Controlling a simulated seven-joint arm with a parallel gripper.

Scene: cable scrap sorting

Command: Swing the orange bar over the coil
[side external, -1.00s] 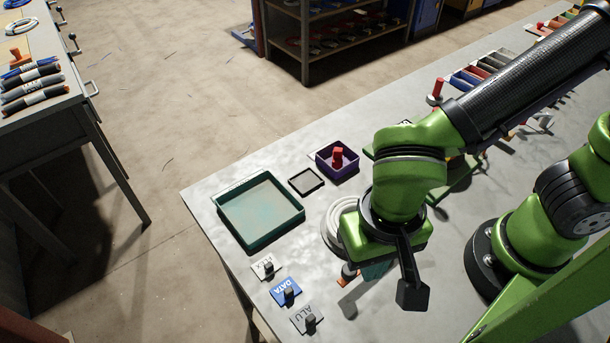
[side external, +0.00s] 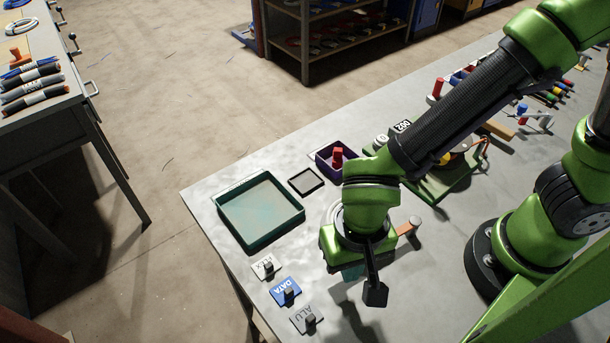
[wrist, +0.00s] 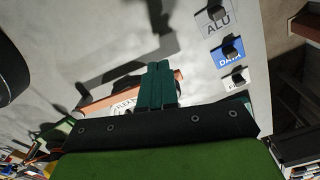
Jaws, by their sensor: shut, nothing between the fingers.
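The orange bar (side external: 404,229) shows at its right end in the side view, with a grey-topped post (side external: 415,221) there; my wrist hides the rest. In the wrist view the orange bar (wrist: 105,101) runs slantwise behind my fingers, across the view of the white coil. The coil's printed label (wrist: 124,106) shows just beside the bar. In the side view only a bit of the pale coil's rim (side external: 333,211) shows past my wrist. My gripper (side external: 352,275) points down, teal fingers shut and empty, also in the wrist view (wrist: 158,66). I cannot tell whether they touch the bar.
A green-rimmed tray (side external: 302,215), a small black-framed pad (side external: 306,181) and a purple box (side external: 324,168) with a red piece stand beyond my gripper. FLEX, DATA (side external: 286,292) and ALU (side external: 308,319) tags lie near the table edge. A green board (side external: 440,185) is at the right.

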